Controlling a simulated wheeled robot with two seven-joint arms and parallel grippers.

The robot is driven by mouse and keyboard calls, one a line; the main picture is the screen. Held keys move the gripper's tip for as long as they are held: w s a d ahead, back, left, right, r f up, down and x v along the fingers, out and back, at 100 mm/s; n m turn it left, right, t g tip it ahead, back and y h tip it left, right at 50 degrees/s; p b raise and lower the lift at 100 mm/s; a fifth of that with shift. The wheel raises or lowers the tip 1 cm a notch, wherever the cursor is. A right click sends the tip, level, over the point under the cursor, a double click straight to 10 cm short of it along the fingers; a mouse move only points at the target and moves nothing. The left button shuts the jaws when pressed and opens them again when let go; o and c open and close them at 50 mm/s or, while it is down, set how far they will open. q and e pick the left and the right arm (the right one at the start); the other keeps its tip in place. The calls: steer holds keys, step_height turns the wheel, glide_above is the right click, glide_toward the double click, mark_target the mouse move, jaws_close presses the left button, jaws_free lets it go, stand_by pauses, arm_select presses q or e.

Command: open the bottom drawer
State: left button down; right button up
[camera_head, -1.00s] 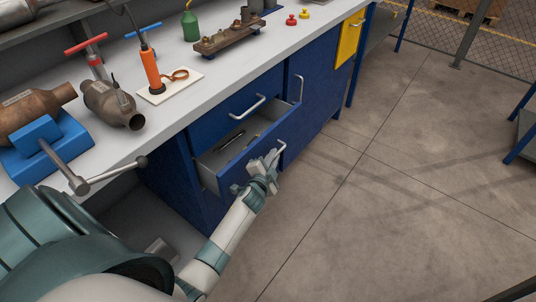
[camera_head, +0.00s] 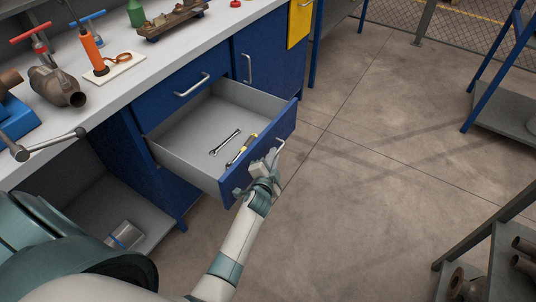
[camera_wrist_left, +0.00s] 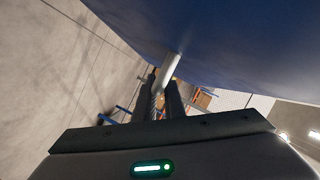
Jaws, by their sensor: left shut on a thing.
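The bottom drawer (camera_head: 180,137) of the blue cabinet under the workbench stands well out, with its grey inside in view. A wrench (camera_head: 225,143) and a screwdriver with a yellow and black handle (camera_head: 241,150) lie in it. My left gripper (camera_head: 270,164) is at the drawer's blue front, shut on its silver handle (camera_head: 280,150). In the left wrist view the handle (camera_wrist_left: 171,68) runs between the two dark fingers (camera_wrist_left: 163,98), below the blue drawer front (camera_wrist_left: 225,40). My right gripper is not in view.
The upper drawer (camera_head: 188,90) is shut above the open one. The workbench top (camera_head: 130,85) holds an orange tool (camera_head: 91,48), a catalytic converter (camera_head: 58,86) and a vise handle (camera_head: 55,143). The floor (camera_head: 370,150) right of the drawer is clear, up to a rack (camera_head: 490,110).

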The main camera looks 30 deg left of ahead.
arm_select(q)
steer(key=shift+d, duration=0.25)
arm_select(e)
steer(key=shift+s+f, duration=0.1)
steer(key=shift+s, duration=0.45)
arm_select(q)
steer(key=c, duration=2.1)
jaws_free()
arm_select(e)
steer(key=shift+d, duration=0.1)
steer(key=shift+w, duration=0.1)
